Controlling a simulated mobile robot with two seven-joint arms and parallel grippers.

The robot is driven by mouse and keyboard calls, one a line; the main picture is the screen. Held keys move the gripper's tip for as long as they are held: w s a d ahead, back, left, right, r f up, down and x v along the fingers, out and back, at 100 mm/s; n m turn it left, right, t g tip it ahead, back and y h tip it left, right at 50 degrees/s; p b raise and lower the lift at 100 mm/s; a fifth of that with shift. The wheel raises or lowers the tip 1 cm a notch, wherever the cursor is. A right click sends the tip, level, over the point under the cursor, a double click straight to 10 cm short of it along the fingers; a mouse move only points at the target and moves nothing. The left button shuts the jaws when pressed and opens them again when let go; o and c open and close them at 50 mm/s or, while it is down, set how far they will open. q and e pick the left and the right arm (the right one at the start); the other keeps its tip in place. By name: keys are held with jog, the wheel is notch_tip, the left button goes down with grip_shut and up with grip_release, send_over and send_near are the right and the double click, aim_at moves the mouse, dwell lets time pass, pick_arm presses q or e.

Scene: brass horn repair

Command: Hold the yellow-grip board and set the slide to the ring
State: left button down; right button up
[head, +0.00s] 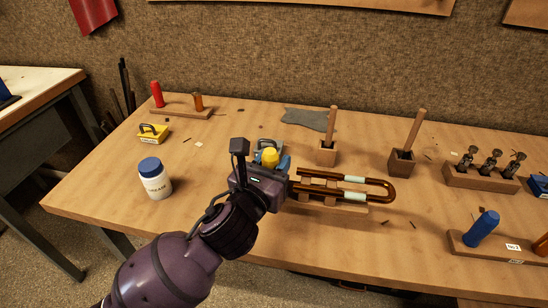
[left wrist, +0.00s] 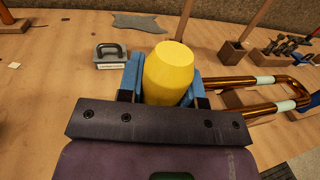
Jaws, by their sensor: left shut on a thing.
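The yellow grip (head: 270,157) stands at the left end of a wooden board (head: 345,207); it also shows in the left wrist view (left wrist: 168,75). My left gripper (head: 271,163) is shut on the yellow grip, with a blue finger on each side of it. The copper-brown U-shaped slide (head: 388,188) lies along the board, its bend to the right. Pale bands (head: 355,179) sit on its tubes. The slide's left end is partly hidden behind my gripper. I cannot make out which mark is the ring. My right gripper is not in view.
A white jar with a blue lid (head: 154,178) stands left of my left arm. A grey handled block (left wrist: 111,55) is just behind the gripper. Wooden holders with sticks (head: 328,150) stand behind the slide. A blue grip (head: 482,228) is on another board at right.

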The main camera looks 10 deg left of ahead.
pick_arm(q)
jog(key=shift+f, duration=3.85)
jog(key=shift+f, duration=0.15)
jog(key=c, duration=0.9)
grip_release()
jog(key=shift+o, duration=0.2)
jog(key=shift+c, duration=0.3)
jog(key=c, duration=0.8)
